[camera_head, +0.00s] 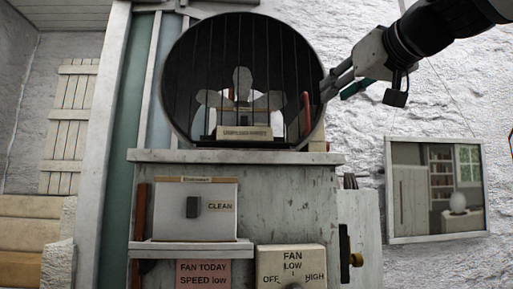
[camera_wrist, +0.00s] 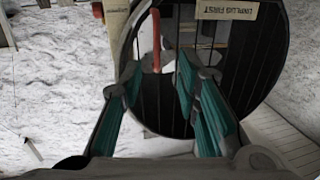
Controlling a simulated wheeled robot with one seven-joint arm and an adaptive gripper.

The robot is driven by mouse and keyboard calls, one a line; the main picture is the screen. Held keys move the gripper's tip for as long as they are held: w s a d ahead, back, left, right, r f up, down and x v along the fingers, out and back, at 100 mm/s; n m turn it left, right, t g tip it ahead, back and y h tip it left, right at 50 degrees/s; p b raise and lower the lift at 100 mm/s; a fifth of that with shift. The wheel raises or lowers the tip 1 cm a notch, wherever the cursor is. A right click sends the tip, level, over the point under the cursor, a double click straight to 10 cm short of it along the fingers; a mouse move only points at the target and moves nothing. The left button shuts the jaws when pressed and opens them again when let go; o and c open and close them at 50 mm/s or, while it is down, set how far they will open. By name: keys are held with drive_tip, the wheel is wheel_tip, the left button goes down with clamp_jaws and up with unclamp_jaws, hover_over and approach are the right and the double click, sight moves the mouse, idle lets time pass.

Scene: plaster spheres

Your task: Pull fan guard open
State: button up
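The fan guard (camera_head: 180,75) is a round dark drum with thin vertical bars on top of the cabinet in the head view. A pale fan (camera_head: 243,85) shows behind the bars. An upright red handle (camera_head: 306,113) is at the guard's right side. My gripper (camera_head: 326,90) is at the guard's right rim. In the wrist view, my gripper (camera_wrist: 152,78) is open, with its teal-lined fingers spread. The red handle (camera_wrist: 156,45) shows between them, with a gap on both sides; contact is not visible. The guard (camera_wrist: 265,60) also fills the upper right there.
The cabinet (camera_head: 300,180) carries a "CLEAN" panel (camera_head: 195,213), a pink note (camera_head: 203,273) and a fan dial box (camera_head: 290,265). A label (camera_head: 244,132) sits low at the guard. A framed mirror or picture (camera_head: 435,190) hangs on the rough white wall to the right.

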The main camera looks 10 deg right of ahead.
sight(308, 108)
drive_tip(key=w+p, duration=0.1)
drive_tip(key=w, duration=0.3)
drive_tip(key=w+a+p, duration=0.1)
drive_tip(key=w, duration=0.4)
drive_tip(key=w+a+r+p, duration=0.1)
drive_tip(key=w+p, duration=0.1)
drive_tip(key=w, duration=0.3)
drive_tip(key=shift+a+r, duration=0.1)
drive_tip(key=shift+a, duration=0.05)
clamp_jaws()
